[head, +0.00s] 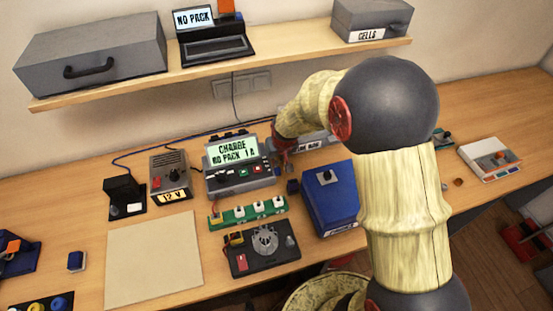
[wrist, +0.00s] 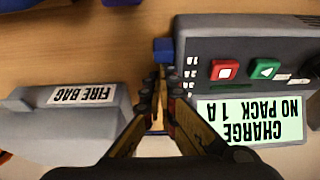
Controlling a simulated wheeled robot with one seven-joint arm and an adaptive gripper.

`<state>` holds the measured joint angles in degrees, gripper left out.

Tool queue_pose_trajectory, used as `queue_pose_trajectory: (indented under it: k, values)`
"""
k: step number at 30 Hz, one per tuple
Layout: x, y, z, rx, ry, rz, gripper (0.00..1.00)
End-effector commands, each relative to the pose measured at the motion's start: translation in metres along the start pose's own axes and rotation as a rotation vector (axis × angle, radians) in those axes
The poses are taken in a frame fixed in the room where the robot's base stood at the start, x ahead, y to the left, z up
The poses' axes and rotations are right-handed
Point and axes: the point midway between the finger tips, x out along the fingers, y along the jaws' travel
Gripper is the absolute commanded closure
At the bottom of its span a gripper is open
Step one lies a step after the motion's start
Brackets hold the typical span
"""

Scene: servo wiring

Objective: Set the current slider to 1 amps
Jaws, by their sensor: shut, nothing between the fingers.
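The grey charger (head: 232,183) stands on the bench at the middle of the head view. Its screen (head: 233,152) reads CHARGE, NO PACK, 1 A, and the screen (wrist: 252,120) shows the same upside down in the wrist view. A current scale (wrist: 192,75) with amp marks runs along the charger's edge beside my fingers.
A grey fire bag (wrist: 80,120) lies close on the other side of my gripper. A green strip (head: 247,212) lies in front. A bare mat (head: 153,260) lies at left.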

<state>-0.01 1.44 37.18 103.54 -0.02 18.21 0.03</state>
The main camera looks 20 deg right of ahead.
Motion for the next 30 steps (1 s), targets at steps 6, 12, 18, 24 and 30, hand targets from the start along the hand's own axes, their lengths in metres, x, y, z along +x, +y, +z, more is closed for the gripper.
queue_pose_trajectory:
  k: [6, 12, 18, 24, 30]
  values:
    - [-0.025, 0.000, 0.005, 0.000, -0.011, 0.000, 1.00]
    - [-0.067, 0.000, 0.001, 0.000, -0.003, 0.000, 1.00]
    - [-0.101, 0.000, -0.001, 0.000, 0.000, 0.000, 1.00]
    - [-0.117, 0.000, -0.001, 0.000, 0.000, 0.000, 1.00]
    - [-0.118, 0.000, -0.001, 0.000, -0.002, 0.000, 1.00]
